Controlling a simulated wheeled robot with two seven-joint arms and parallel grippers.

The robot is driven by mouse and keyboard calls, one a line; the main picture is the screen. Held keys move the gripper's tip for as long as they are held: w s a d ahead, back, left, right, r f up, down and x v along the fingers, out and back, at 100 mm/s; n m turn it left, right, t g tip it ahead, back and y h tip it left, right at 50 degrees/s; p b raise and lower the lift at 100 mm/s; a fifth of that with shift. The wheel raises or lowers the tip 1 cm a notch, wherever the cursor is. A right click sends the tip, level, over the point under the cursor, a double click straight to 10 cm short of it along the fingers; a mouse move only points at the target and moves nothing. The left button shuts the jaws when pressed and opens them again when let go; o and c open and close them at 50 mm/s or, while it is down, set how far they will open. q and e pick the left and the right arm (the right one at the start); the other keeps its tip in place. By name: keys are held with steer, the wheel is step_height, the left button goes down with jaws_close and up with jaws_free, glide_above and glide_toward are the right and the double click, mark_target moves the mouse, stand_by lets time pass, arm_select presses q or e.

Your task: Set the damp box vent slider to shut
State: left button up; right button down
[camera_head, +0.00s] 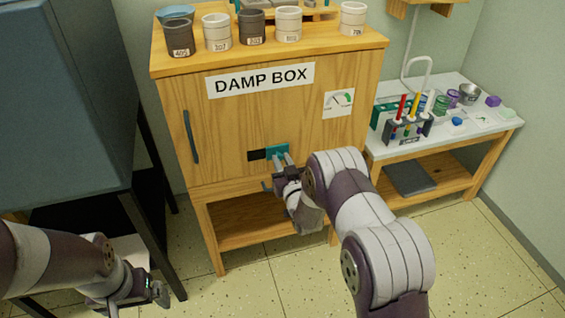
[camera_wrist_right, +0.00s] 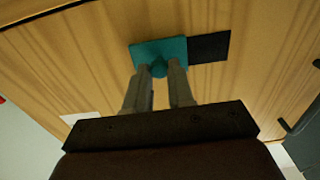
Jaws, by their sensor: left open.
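The damp box (camera_head: 230,125) is a wooden cabinet with a labelled front. Its vent has a teal slider (camera_head: 277,151) at the right and a dark opening (camera_head: 257,154) uncovered at the left. In the right wrist view the teal slider plate (camera_wrist_right: 150,48) sits left of the dark opening (camera_wrist_right: 208,47). My right gripper (camera_wrist_right: 159,70) has its fingers on both sides of the slider's small round knob and appears shut on it. In the head view the right gripper (camera_head: 284,161) reaches the slider from below. My left gripper (camera_head: 158,290) is open and empty, low at the left.
Several pots (camera_head: 252,27) stand on top of the damp box. A dark door handle (camera_head: 191,137) and a dial (camera_head: 338,102) are on its front. A side table (camera_head: 475,130) with tools stands at the right. A large grey-blue cabinet (camera_head: 60,110) stands at the left.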

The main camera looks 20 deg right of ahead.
mark_target(256, 154)
steer(key=a, duration=0.6)
steer(key=shift+s+b, duration=0.1)
steer(key=shift+b, duration=0.2)
steer(key=shift+a, duration=0.1)
steer(key=c, duration=1.1)
jaws_free()
steer(key=shift+a, duration=0.1)
steer(key=shift+o, duration=0.5)
steer(key=shift+a, duration=0.1)
steer(key=shift+s, duration=0.1)
